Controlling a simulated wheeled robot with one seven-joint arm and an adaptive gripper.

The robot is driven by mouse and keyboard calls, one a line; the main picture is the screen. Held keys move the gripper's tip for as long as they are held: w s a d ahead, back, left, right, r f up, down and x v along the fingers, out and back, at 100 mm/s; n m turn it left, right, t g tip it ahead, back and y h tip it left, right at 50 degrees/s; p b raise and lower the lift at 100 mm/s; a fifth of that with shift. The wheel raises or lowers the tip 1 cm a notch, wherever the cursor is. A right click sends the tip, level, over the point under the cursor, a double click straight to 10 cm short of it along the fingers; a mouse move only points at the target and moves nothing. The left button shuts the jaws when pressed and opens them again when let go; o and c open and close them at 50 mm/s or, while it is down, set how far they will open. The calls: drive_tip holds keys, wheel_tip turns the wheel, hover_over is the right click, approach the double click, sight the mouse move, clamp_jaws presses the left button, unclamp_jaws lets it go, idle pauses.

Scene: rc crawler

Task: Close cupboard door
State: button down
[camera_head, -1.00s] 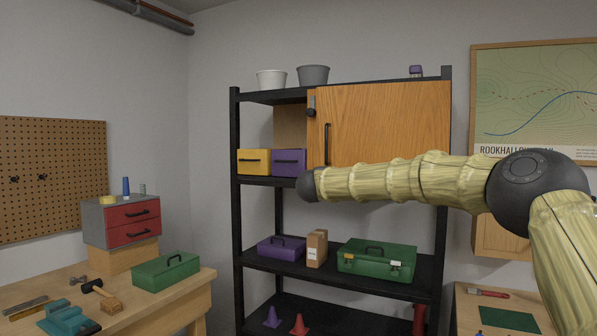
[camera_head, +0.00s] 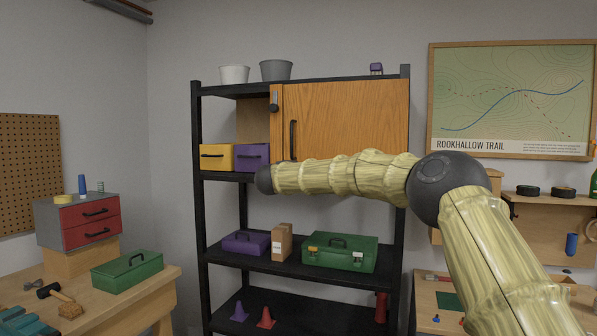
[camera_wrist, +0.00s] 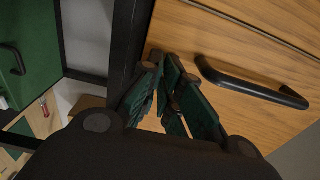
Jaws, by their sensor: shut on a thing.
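The cupboard door (camera_head: 345,120) is a wide wooden panel on the upper part of the black shelf, with a black bar handle (camera_head: 292,140) near its left side. A gap left of the door shows a tan inner panel (camera_head: 253,118). In the wrist view, the dark green fingers of my gripper (camera_wrist: 172,80) are close together in front of the door's lower edge, beside one end of the handle (camera_wrist: 255,88). The whole handle bar shows outside the fingers. What lies between the fingers is hidden. In the head view, my arm hides the gripper.
A yellow box (camera_head: 216,157) and a purple box (camera_head: 252,156) sit left of the door on the same shelf. A green toolbox (camera_head: 340,252) stands below. A workbench with a drawer unit (camera_head: 80,222) is at left, another bench at right.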

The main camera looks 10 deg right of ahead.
drive_tip(key=b+v, duration=0.3)
drive_tip(key=v, duration=1.1)
drive_tip(key=s+a+f+n+y+p, duration=0.2)
drive_tip(key=f+n+y, duration=0.5)
drive_tip(key=f, duration=2.4)
drive_tip(key=s+f+n+g+y, duration=0.15)
drive_tip(key=s+f+n, duration=0.5)
drive_tip(key=f, duration=0.85)
drive_tip(key=s+f+n+g, duration=0.2)
drive_tip(key=s+f+n, duration=0.1)
drive_tip(key=s+f, duration=0.9)
drive_tip(key=s+d+f+n+g+y+p, duration=0.1)
drive_tip(key=s+d+f+n+g, duration=0.15)
drive_tip(key=s+f, duration=0.75)
drive_tip(key=s+d+f+n+g+p, duration=0.1)
drive_tip(key=s+d+f+n+g, duration=0.15)
drive_tip(key=s+f, duration=0.7)
drive_tip(key=s+d+n+g, duration=0.1)
drive_tip(key=s+d+g, duration=0.2)
drive_tip(key=s, duration=1.2)
drive_tip(key=s+d+n+g+p, duration=0.1)
drive_tip(key=s+d+g, duration=0.2)
drive_tip(key=s, duration=1.1)
drive_tip(key=shift+s+d+f+g, duration=0.3)
drive_tip(key=shift+s+g, duration=0.05)
drive_tip(key=shift+s, duration=0.05)
